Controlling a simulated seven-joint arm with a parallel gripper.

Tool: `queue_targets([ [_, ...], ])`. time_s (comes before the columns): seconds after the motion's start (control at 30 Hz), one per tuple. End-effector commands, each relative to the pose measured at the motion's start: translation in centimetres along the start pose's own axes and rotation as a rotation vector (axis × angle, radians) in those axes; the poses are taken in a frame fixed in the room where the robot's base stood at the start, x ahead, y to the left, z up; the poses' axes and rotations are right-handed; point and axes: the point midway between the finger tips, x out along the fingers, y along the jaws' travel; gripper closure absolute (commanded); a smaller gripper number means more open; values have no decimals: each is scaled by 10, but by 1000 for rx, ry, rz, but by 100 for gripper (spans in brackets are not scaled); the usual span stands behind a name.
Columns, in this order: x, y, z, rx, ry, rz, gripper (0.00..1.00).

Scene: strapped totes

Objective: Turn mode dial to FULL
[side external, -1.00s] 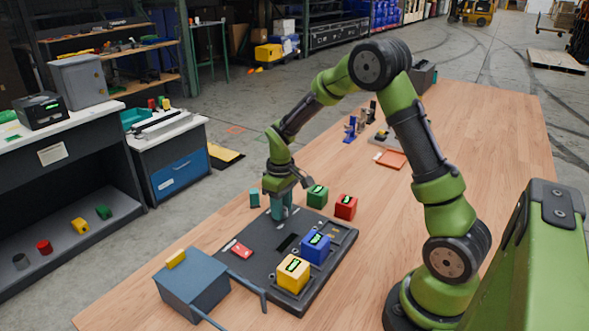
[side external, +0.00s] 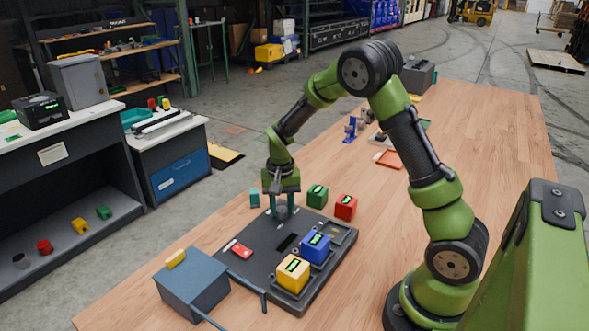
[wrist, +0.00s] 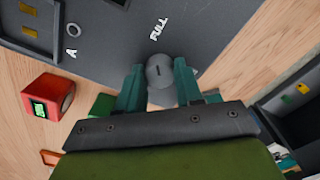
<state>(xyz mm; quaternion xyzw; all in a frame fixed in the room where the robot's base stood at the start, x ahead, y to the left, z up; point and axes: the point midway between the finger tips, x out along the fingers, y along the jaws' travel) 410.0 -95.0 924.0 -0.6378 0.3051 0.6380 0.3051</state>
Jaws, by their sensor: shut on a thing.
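The mode dial (wrist: 160,73) is a grey round knob with a short dark mark on its top. It stands near the far end of the dark panel (side external: 255,236). The white FULL label (wrist: 158,28) is printed on the panel just beyond the dial in the wrist view. The mark runs roughly along the line towards that label; its exact heading is hard to tell. My gripper (wrist: 160,84) points down with its two teal fingers on either side of the dial, shut on it. The side view also shows my gripper (side external: 282,211) at the dial.
A blue cube (side external: 316,248) and a yellow cube (side external: 292,274) sit on the panel, with a red piece (side external: 241,250). A green cube (side external: 317,196) and a red cube (side external: 346,207) stand on the table close by. A blue-grey box (side external: 193,284) is at the near end.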

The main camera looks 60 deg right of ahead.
Motion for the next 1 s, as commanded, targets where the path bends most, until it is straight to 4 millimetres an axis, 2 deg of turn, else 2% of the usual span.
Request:
queue_targets([
  [0.4,0,0,-1,157,2,-1,95],
  [0.9,0,0,-1,172,2,-2,95],
  [0.93,0,0,-1,172,2,-2,60],
  [1.0,0,0,-1,172,2,-2,49],
])
